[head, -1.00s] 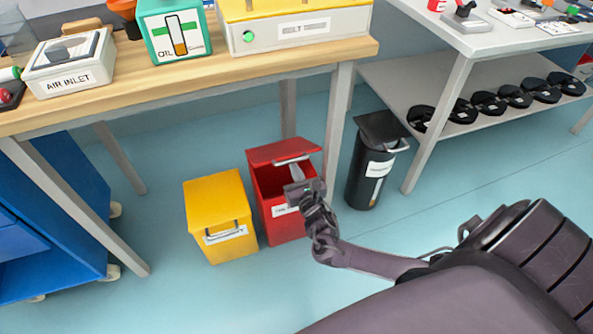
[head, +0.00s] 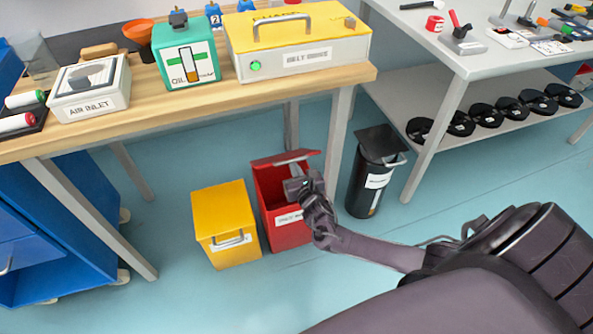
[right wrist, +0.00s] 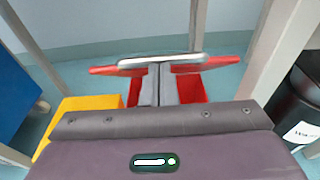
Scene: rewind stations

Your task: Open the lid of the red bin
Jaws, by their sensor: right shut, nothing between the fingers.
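The red bin (head: 286,235) stands on the floor below the workbench with its lid (head: 270,161) raised, so the dark opening shows. In the right wrist view the lid (right wrist: 102,70) is seen nearly edge-on, with its pale bar handle (right wrist: 160,62) across the fingertips. My right gripper (head: 297,170) is at the bin's mouth, just under the lid's front edge. Its fingers (right wrist: 160,72) are shut with nothing between them, close to the handle; whether they touch it I cannot tell. My left gripper is not in view.
A yellow bin (head: 222,205) with its lid down stands just left of the red one. A black bin (head: 364,190) stands to the right, past a table leg (head: 336,135). The wooden workbench (head: 150,112) overhangs the bins. Floor in front is clear.

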